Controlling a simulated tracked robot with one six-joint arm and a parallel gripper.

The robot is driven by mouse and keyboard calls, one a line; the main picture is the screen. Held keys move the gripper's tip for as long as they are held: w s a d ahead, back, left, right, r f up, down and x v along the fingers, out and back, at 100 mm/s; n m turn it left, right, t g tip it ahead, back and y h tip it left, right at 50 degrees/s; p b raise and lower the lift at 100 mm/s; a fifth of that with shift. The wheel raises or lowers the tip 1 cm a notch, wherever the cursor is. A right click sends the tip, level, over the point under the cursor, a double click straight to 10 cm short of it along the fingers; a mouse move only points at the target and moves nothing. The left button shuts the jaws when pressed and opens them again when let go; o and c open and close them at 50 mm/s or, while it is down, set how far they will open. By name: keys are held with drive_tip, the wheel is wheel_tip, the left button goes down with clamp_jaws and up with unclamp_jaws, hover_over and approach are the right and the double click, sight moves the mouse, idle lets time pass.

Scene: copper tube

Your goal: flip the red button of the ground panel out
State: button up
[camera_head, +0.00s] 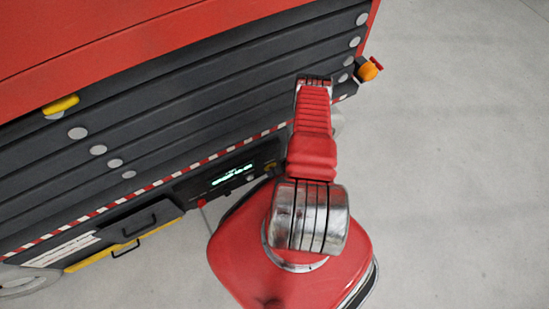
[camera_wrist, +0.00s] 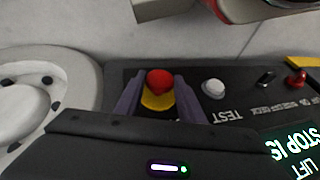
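In the wrist view, the red button (camera_wrist: 160,82) sits on a yellow base (camera_wrist: 157,100) on the dark ground panel (camera_wrist: 236,108). My gripper (camera_wrist: 159,78) has its two purple-grey fingers apart, one on each side of the button. I cannot tell whether either finger touches it. In the head view, the panel (camera_head: 228,184) is low on the machine's side, and a small yellow part (camera_head: 270,165) shows at its right end beside my red arm. My gripper is not clearly visible there.
Beside the button are a white TEST button (camera_wrist: 214,88), a black toggle (camera_wrist: 266,77), a red knob (camera_wrist: 297,79) and a lit display (camera_wrist: 292,148). A pale wheel (camera_wrist: 40,92) lies left. An orange part with red (camera_head: 369,69) juts from the machine's corner. Grey floor (camera_head: 455,170) is clear.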

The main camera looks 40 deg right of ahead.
clamp_jaws()
drive_tip(key=shift+s, duration=0.1)
drive_tip(key=shift+s+a, duration=0.25)
drive_tip(key=shift+s, duration=0.45)
drive_tip(key=shift+o, duration=2.4)
unclamp_jaws()
